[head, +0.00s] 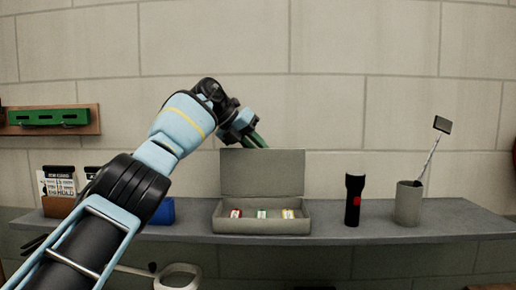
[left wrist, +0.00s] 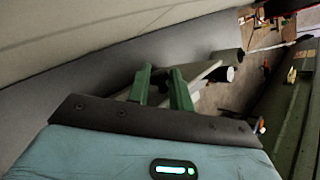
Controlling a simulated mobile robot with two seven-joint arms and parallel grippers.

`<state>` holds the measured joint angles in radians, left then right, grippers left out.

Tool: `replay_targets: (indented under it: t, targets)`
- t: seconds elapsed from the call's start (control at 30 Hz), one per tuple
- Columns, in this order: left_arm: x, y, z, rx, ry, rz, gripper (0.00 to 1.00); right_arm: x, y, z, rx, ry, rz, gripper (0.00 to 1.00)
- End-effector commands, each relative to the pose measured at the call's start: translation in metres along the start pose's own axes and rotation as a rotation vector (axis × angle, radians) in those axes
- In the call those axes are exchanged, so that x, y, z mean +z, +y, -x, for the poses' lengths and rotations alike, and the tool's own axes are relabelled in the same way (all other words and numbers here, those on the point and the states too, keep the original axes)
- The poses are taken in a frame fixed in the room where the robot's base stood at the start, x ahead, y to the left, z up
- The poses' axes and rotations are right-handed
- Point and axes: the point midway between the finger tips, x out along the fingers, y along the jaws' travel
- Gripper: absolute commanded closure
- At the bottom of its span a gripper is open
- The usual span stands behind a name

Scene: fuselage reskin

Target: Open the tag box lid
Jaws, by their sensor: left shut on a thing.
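The grey tag box (head: 262,227) sits on the grey shelf, and its lid (head: 262,173) stands roughly upright at the back. Inside lie a red-and-white tag (head: 236,213), a green-and-white tag (head: 262,213) and a yellow-and-white tag (head: 288,213). My left gripper (head: 256,141) is at the lid's top edge, left of its middle, with its green fingers partly hidden behind the lid. In the left wrist view the green fingers (left wrist: 161,88) are shut on the lid, a pale edge of which shows beside them. My right gripper is out of view.
On the shelf (head: 330,232), a black flashlight (head: 353,205) and a grey cup (head: 407,204) holding a mirror on a stick stand right of the box. A blue object (head: 161,211) and a card holder (head: 58,207) are at left. A green item (head: 48,117) hangs on the wall.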

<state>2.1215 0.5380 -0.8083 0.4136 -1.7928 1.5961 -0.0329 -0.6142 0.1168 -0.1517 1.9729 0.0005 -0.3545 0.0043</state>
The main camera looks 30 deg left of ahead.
Motion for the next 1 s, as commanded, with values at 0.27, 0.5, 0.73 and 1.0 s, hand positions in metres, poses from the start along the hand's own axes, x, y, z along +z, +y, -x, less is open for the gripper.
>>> replay_targets:
  t: [0.27, 0.5, 0.73, 1.0]
  targets:
    - [-0.003, 0.007, -0.003, 0.010, 0.008, 0.010, 1.00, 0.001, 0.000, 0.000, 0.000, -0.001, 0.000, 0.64]
    - [-0.002, 0.005, -0.003, 0.008, 0.008, 0.008, 0.58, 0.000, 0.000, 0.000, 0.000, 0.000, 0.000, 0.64]
    - [-0.001, 0.003, -0.002, 0.004, 0.005, 0.004, 0.57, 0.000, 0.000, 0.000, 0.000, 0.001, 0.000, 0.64]
    - [0.000, 0.002, 0.017, 0.003, 0.001, 0.003, 0.57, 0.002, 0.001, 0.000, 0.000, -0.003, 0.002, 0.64]
